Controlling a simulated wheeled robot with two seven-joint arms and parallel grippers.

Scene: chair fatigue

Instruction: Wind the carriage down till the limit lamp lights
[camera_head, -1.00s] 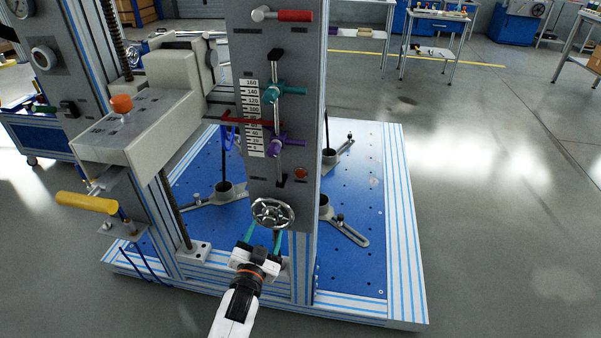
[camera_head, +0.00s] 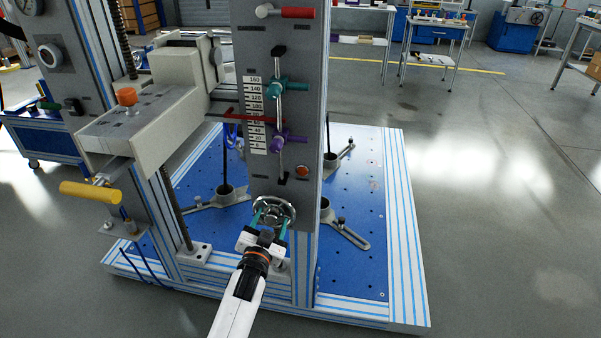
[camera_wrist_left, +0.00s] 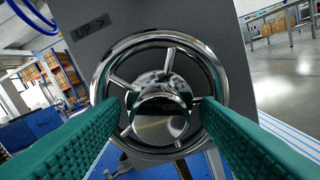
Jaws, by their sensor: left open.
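A chrome handwheel (camera_head: 275,203) sits low on the grey panel; it fills the middle of the left wrist view (camera_wrist_left: 160,45). My left gripper (camera_head: 270,220) is open, with its teal fingers at the wheel face. In the left wrist view its fingertips stand on either side of the shiny hub (camera_wrist_left: 158,103), with a gap to it; I cannot tell whether they touch the spokes. The pale carriage (camera_head: 150,118) carries an orange knob, and a red pointer (camera_head: 252,118) lies across the scale (camera_head: 256,115). The round orange-red lamp (camera_head: 302,170) looks dull. My right gripper is not shown.
A teal clamp (camera_head: 287,88) and a purple clamp (camera_head: 284,138) sit on the panel's rod. A red handle (camera_head: 297,13) is at the top. A yellow handle (camera_head: 90,192) juts out at left. The blue baseplate (camera_head: 365,185) lies behind; open floor is at right.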

